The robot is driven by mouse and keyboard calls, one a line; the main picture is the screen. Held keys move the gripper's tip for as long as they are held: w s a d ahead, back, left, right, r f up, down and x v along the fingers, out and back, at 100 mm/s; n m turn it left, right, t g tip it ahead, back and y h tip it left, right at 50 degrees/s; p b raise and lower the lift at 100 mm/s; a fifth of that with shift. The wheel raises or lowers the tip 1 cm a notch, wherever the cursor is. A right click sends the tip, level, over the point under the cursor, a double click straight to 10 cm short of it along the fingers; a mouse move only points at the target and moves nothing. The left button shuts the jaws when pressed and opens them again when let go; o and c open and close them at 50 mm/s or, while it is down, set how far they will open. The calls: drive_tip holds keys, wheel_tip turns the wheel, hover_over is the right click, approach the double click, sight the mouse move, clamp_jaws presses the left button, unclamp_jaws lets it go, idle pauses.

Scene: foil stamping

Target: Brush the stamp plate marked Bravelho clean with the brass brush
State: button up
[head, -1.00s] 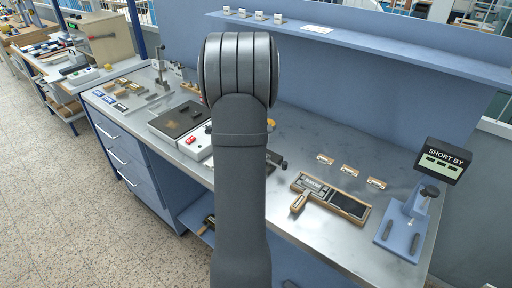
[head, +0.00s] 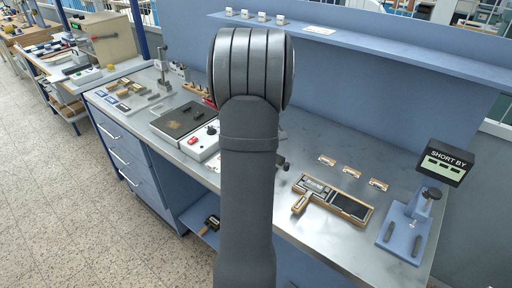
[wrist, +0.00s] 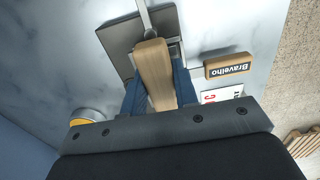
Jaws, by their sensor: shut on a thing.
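My gripper (wrist: 152,98) shows in the wrist view with its blue fingers shut on a pale wooden handle (wrist: 152,62). The handle looks like that of the brush, but no bristles can be seen. Behind it lies a square grey metal plate (wrist: 119,37) with a bar (wrist: 145,14) running off the top. The handle covers part of the plate, and I cannot tell whether they touch. In the head view my arm hides the gripper and this spot.
A wooden tray (head: 366,216) lies on the metal bench, with three small pieces (head: 351,171) behind it. A blue stand with a SHORT BY display (head: 445,162) is at the right. A dark-topped unit (head: 180,122) stands left of my arm.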

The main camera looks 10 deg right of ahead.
drive_tip(key=shift+s+d, duration=0.3)
drive_tip(key=shift+s, duration=0.05)
drive_tip(key=shift+d+r, duration=0.1)
drive_tip(key=shift+r, duration=4.1)
